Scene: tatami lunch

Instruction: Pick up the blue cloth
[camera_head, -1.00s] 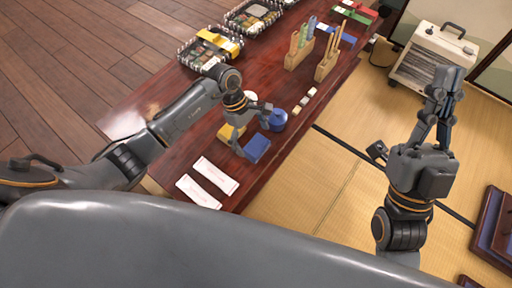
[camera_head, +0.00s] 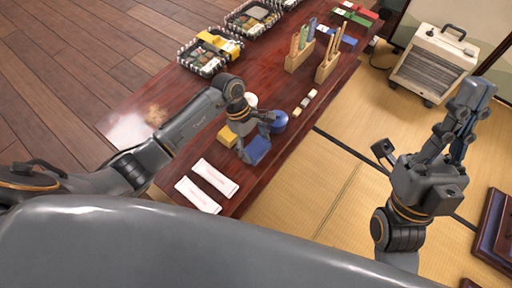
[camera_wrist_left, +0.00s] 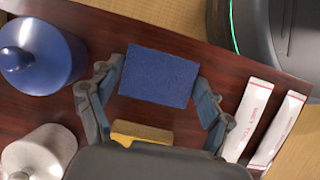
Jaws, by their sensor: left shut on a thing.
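The blue cloth (camera_head: 257,152) is a small folded rectangle at the right edge of the dark red table. In the left wrist view the cloth (camera_wrist_left: 160,77) lies between the two fingers of my left gripper (camera_wrist_left: 159,88), which press on its opposite sides. In the head view my left gripper (camera_head: 256,138) is over the cloth, shut on it. I cannot tell whether the cloth is clear of the tabletop. My right gripper (camera_head: 472,98) is raised over the tatami, away from the table; its fingers overlap in this view, so their opening is unclear.
A yellow cloth (camera_head: 227,136) lies close beside the blue one. A blue pot (camera_head: 278,121) stands just behind. Two white paper packets (camera_head: 206,186) lie nearer me. Wooden holders (camera_head: 328,65) and lunch boxes (camera_head: 210,51) stand farther along the table (camera_head: 178,92).

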